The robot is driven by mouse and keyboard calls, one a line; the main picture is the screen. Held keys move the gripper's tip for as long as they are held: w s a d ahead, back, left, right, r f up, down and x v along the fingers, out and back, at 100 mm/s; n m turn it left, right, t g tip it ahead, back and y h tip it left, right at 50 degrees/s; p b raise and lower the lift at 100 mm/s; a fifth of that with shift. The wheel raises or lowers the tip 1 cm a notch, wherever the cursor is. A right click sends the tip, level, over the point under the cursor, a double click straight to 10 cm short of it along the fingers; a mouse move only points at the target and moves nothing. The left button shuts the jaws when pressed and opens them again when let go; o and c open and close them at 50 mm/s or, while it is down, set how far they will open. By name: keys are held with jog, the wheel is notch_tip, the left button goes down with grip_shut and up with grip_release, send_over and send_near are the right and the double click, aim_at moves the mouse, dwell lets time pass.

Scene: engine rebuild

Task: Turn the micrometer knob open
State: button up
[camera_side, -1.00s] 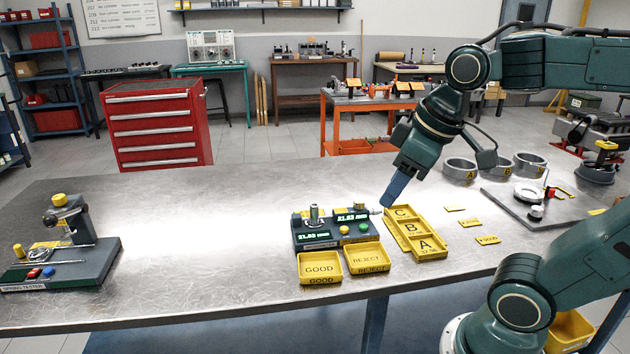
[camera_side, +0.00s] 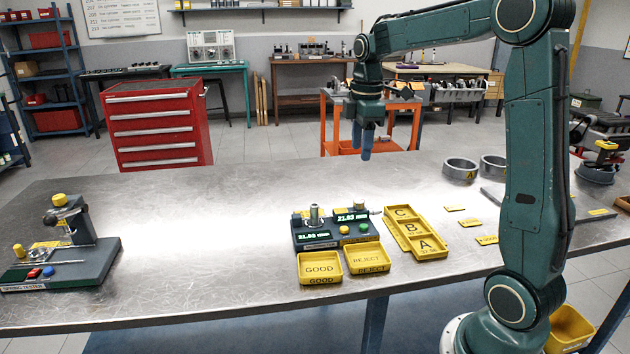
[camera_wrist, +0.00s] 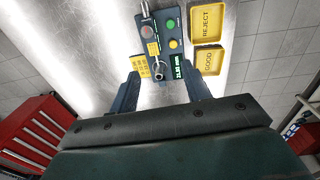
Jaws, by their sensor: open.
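A silver upright cylinder (camera_side: 314,215) stands on the unit's left part. My gripper (camera_side: 365,152) is open and empty, pointing down, well above the bench and apart from the unit. Its fingers flank the unit in the wrist view (camera_wrist: 163,88).
Yellow GOOD (camera_side: 320,268) and REJECT (camera_side: 367,258) trays sit in front of the unit. A yellow A/B/C tray (camera_side: 416,233) lies to its right. Grey rings (camera_side: 460,168) stand farther right, a spring tester (camera_side: 62,250) at far left. The bench between is clear.

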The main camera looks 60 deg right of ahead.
aim_at(359, 200)
jog(key=shift+n+g, duration=0.3)
jog(key=shift+n, duration=0.3)
jog(key=d, duration=0.1)
jog(key=d+f, duration=0.1)
jog(key=w+d+f, duration=0.1)
jog(key=shift+w+d, duration=0.1)
jog(key=shift+d, duration=0.25)
notch_tip(359, 200, down, 14)
jog(key=shift+r, duration=0.2)
jog(key=c, duration=1)
